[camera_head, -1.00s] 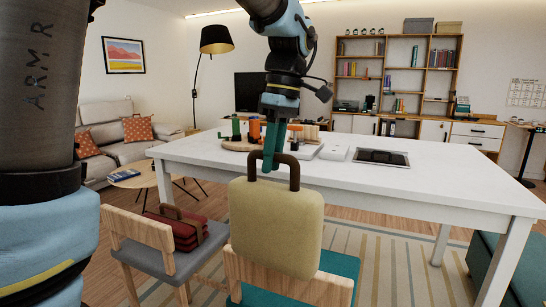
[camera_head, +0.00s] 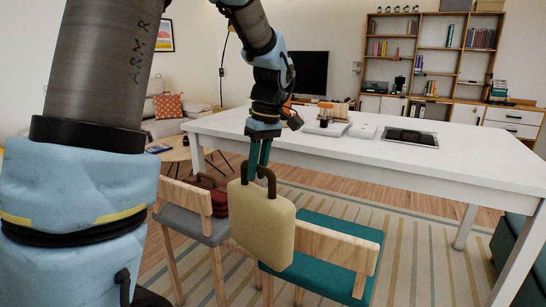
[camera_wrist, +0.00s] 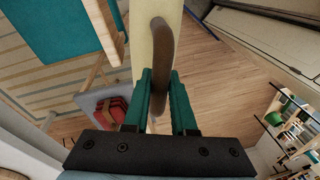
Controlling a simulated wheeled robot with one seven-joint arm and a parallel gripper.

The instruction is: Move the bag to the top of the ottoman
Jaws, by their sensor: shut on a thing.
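The pale yellow bag (camera_head: 262,222) has a dark brown handle and hangs upright from my gripper (camera_head: 257,172). My gripper's green fingers are shut on the handle. In the wrist view, the brown handle (camera_wrist: 160,50) runs between the fingers of my gripper (camera_wrist: 162,88), and the bag's pale top (camera_wrist: 142,40) shows beside it. The bag hangs in front of the gap between two chairs, near the teal chair's backrest. A dark teal padded block, seemingly the ottoman (camera_head: 519,262), is cut off at the right edge of the head view.
A teal-seated chair (camera_head: 335,240) stands right of the bag. A grey-seated chair (camera_head: 185,222) with a red bag (camera_head: 212,192) stands left. The white table (camera_head: 400,155) is behind, bearing a tray and a dark panel. Striped rug (camera_head: 420,255) shows between chair and ottoman.

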